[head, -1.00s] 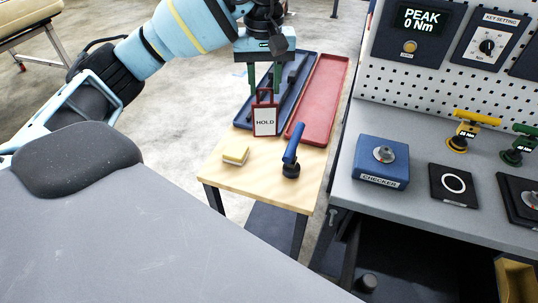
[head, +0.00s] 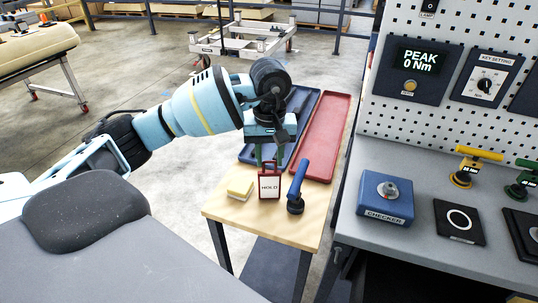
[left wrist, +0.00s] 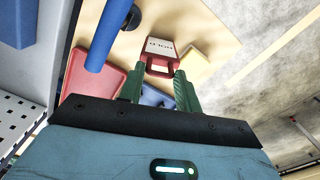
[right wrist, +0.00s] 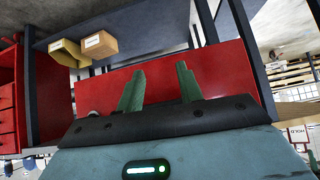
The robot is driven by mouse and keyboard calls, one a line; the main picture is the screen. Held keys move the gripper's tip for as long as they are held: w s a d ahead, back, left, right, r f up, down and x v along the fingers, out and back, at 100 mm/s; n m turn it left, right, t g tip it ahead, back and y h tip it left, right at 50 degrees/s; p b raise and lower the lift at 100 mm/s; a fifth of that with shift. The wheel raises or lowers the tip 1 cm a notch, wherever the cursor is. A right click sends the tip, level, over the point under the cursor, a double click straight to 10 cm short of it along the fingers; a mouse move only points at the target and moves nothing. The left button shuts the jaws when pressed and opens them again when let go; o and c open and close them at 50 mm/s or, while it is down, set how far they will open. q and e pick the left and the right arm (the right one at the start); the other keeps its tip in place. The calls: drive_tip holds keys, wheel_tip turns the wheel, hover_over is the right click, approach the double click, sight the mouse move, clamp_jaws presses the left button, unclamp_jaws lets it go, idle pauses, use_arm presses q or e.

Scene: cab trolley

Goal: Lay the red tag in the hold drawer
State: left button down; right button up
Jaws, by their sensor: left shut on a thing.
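My left gripper (head: 268,164) is shut on the red tag (head: 268,188), a red-framed card marked HOLD with a loop on top. The tag hangs upright below the fingers, over the front of the wooden trolley top (head: 235,222); I cannot tell whether it touches. In the left wrist view the tag (left wrist: 160,57) sits at the fingertips (left wrist: 158,78). My right gripper (right wrist: 160,82) is open and empty before a red panel (right wrist: 222,78). I cannot tell whether that panel belongs to the hold drawer. A HOLD label (right wrist: 299,136) shows at its right.
A yellow sponge-like block (head: 240,188) lies left of the tag; a blue-handled tool (head: 298,188) stands close right. A red tray (head: 318,135) and a dark blue tray (head: 299,103) lie behind. The grey bench with the blue checker (head: 385,196) borders the trolley on the right.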

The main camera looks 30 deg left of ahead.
use_arm(q)
drive_tip(key=shift+f, duration=0.15)
drive_tip(key=c, duration=1)
unclamp_jaws()
